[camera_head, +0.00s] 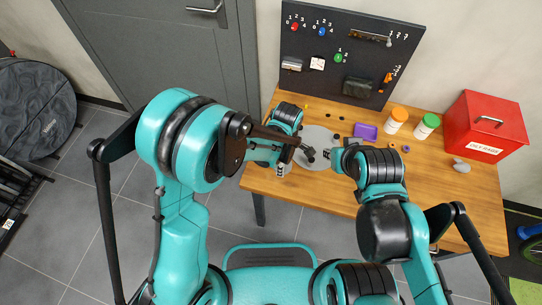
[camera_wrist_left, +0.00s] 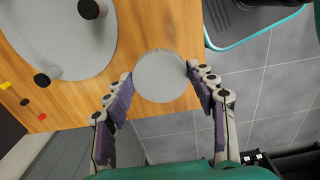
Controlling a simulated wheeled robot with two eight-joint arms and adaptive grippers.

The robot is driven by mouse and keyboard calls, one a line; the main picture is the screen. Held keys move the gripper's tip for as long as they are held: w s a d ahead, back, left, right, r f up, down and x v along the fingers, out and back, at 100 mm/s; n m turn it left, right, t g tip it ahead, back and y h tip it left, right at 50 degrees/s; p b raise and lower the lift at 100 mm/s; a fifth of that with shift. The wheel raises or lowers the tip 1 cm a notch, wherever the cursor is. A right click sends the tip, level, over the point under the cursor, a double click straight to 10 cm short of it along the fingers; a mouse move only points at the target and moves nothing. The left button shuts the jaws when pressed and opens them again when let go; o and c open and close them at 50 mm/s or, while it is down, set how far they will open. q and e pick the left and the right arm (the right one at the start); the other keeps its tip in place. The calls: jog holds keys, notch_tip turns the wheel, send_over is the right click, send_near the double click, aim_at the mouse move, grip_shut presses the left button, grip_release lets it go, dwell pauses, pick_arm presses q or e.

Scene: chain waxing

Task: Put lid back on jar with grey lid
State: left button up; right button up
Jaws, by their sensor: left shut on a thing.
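A round grey lid (camera_wrist_left: 162,80) shows from above between the two fingers of my left gripper (camera_wrist_left: 160,73) in the left wrist view. The fingers touch or nearly touch its two sides, and the gripper is shut on it. I cannot tell whether a jar is under the lid. In the head view, a small pale object (camera_head: 284,168) shows below my left wrist at the table's front-left edge; the arm hides much of it. My right gripper (camera_head: 329,155) hangs over the table near the round grey plate; its fingers are too small to read.
The wooden table (camera_head: 456,205) holds a round grey plate (camera_wrist_left: 65,65) with dark posts. The front right is mostly clear.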

pick_arm(q)
jog(key=s+d+r+p, duration=0.1)
jog(key=s+d+r, duration=0.2)
jog(key=d, duration=0.1)
dwell(0.4)
jog(key=w+a+r+m, duration=0.2)
jog(key=a+m, duration=0.5)
jog(key=a, duration=0.6)
jog(key=w+a+r+m, duration=0.1)
jog(key=w+a+m, duration=0.3)
jog(key=a, duration=1)
jog(key=m, duration=0.3)
jog(key=shift+w+a+r, duration=0.2)
jog(key=shift+a+r, duration=0.05)
jog(key=shift+r, duration=0.15)
